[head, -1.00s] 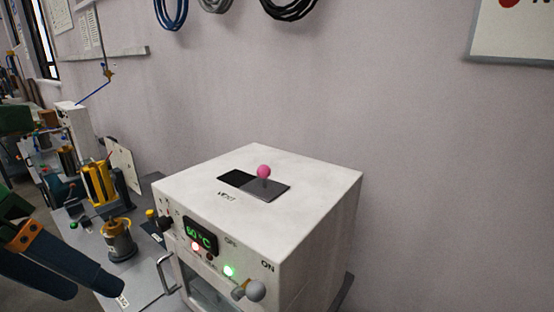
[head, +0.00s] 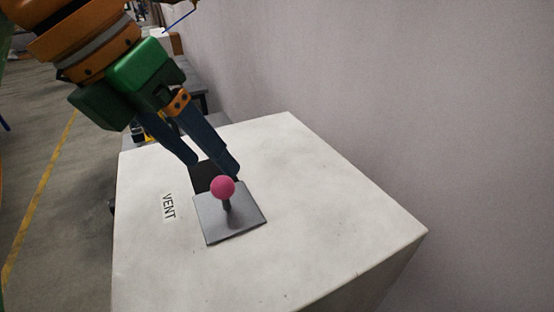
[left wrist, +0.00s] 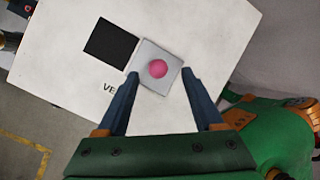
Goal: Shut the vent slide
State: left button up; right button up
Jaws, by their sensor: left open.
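The vent slide is a grey square plate (head: 240,222) with a pink ball knob (head: 222,187) on a short dark stem. It lies on top of the white box beside a black opening (head: 203,179), which shows uncovered. The slide (left wrist: 148,52), knob (left wrist: 158,69) and opening (left wrist: 110,43) also show in the left wrist view. My left gripper (head: 212,166) is open and empty, its fingers pointing down towards the box top. In the left wrist view the knob appears between its fingertips (left wrist: 160,74); in the head view the tips overlap the opening. Contact is not visible. My right gripper is not in view.
The white box (head: 330,210) has a clear flat top around the vent, with a "VENT" label (head: 168,206) beside it. A plain wall (head: 400,100) stands behind to the right. Floor with a yellow line (head: 40,195) lies at the left.

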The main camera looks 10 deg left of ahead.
aim_at(212, 185)
pick_arm(q)
jog(key=f, duration=0.3)
jog(key=f+b, duration=0.1)
jog(key=f, duration=0.1)
jog(key=shift+w+d+f, duration=0.25)
jog(key=shift+w+f, duration=0.05)
jog(key=shift+f, duration=0.05)
jog(key=shift+w+d+f, duration=0.2)
jog(key=shift+f, duration=0.05)
jog(key=shift+w+d+f, duration=0.1)
jog(key=shift+w+d, duration=0.15)
jog(key=shift+d, duration=0.1)
jog(key=shift+s+a, duration=0.1)
grip_shut()
dwell(0.4)
